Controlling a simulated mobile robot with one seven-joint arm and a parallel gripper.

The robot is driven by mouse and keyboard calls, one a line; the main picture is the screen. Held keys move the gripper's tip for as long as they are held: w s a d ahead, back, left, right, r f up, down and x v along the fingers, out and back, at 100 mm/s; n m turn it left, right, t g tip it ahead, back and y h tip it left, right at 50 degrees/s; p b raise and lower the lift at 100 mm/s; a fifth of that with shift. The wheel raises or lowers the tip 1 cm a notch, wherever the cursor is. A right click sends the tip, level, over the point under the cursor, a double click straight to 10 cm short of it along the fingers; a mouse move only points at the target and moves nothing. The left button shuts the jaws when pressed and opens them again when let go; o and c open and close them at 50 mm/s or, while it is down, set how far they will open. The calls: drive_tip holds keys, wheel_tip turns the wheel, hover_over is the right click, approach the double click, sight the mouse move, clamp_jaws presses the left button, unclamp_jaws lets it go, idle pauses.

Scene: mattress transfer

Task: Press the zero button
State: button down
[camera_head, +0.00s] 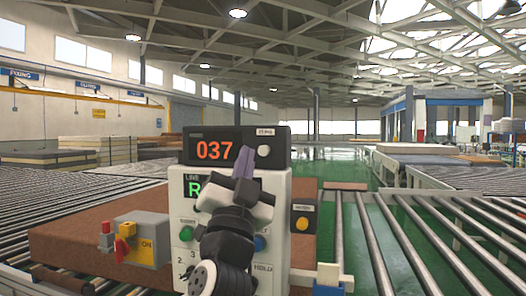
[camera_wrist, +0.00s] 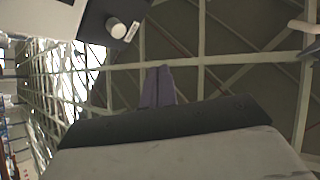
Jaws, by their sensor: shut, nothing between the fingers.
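A black counter box (camera_head: 215,137) shows 037 in orange digits on top of a pale control panel (camera_head: 279,210). A round white button (camera_head: 264,151) sits on the box's right side, below a small label that I cannot read for certain. In the wrist view the white button (camera_wrist: 116,28) stands out from the dark box at the upper left. My gripper (camera_head: 248,153) is shut and empty, its purple fingers pointing up just left of the button. In the wrist view my gripper (camera_wrist: 160,70) appears apart from the button, below and right of it.
A yellow-and-grey switch box (camera_head: 147,240) with red parts stands left of the panel. A green button (camera_head: 186,234), a blue button (camera_head: 260,243) and a yellow button (camera_head: 302,224) are close by. A brown mattress (camera_head: 80,225) lies behind. Roller conveyors (camera_head: 420,240) spread on both sides.

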sight(262, 147)
drive_tip(key=shift+w+d, duration=0.35)
drive_tip(key=shift+w, duration=0.7)
drive_tip(key=shift+w+d, duration=0.35)
drive_tip(key=shift+w, duration=0.7)
drive_tip(key=shift+w+d, duration=0.35)
drive_tip(key=shift+w, duration=0.7)
drive_tip(key=shift+w+d, duration=0.15)
drive_tip(key=shift+w, duration=0.25)
drive_tip(key=shift+w+d, duration=0.25)
drive_tip(key=shift+w, duration=0.6)
idle(0.4)
drive_tip(key=shift+s, duration=0.1)
drive_tip(key=shift+s+a, duration=0.2)
drive_tip(key=shift+s, duration=0.35)
drive_tip(key=shift+s+a, duration=0.2)
drive_tip(key=shift+s, duration=0.35)
drive_tip(key=shift+s+a, duration=0.25)
drive_tip(key=shift+s, duration=0.55)
drive_tip(key=shift+s+a, duration=0.25)
drive_tip(key=shift+s, duration=0.55)
drive_tip(key=shift+s+a, duration=0.25)
drive_tip(key=shift+s, duration=0.55)
